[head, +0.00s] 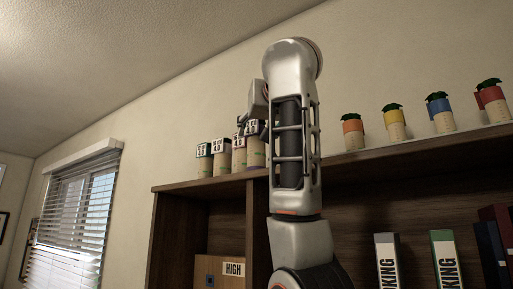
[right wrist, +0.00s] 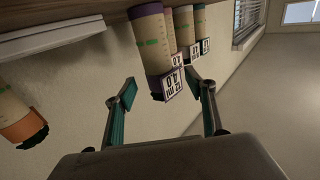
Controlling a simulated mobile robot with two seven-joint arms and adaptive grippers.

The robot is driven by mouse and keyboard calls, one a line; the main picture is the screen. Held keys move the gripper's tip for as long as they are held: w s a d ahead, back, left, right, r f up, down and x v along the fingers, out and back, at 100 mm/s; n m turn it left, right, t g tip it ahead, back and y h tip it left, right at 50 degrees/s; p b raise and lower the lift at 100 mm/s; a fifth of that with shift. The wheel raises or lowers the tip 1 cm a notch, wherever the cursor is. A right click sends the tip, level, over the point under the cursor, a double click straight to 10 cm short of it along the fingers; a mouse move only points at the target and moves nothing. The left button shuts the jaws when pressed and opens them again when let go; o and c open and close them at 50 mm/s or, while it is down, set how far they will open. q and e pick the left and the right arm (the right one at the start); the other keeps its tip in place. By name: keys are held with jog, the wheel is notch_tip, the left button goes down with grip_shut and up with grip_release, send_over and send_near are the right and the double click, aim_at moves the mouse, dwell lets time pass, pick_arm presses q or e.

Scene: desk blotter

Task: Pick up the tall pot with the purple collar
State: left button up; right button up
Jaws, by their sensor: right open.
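The tall pot with the purple collar (right wrist: 152,48) is a tan cylinder with a green mark and a white label. It shows upside down in the right wrist view. In the head view the same pot (head: 256,156) stands on the shelf top, partly hidden by my right arm. My right gripper (right wrist: 161,85) is open, with a finger to either side of the pot's collar end in the picture; I see no clear contact. In the head view the gripper (head: 246,124) is mostly hidden by the arm. My left gripper is not in view.
Labelled pots with dark red (head: 238,158) and teal (head: 204,165) collars stand close to its left. Several pots with orange (head: 353,140), yellow and other collars stand to the right, over a pale tray (right wrist: 60,40). Binders (head: 388,265) and a box (head: 207,268) fill the shelves below.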

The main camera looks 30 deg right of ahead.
aim_at(258, 134)
jog(key=p+x, duration=0.2)
jog(key=x, duration=0.2)
jog(key=shift+d+f, duration=0.1)
jog(key=shift+f, duration=0.05)
jog(key=shift+w+d, duration=0.25)
jog(key=shift+w, duration=0.25)
jog(key=shift+f, duration=0.1)
jog(key=c, duration=1.3)
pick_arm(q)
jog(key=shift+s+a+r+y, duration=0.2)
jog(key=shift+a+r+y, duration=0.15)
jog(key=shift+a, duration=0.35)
pick_arm(e)
jog(key=shift+a, duration=0.1)
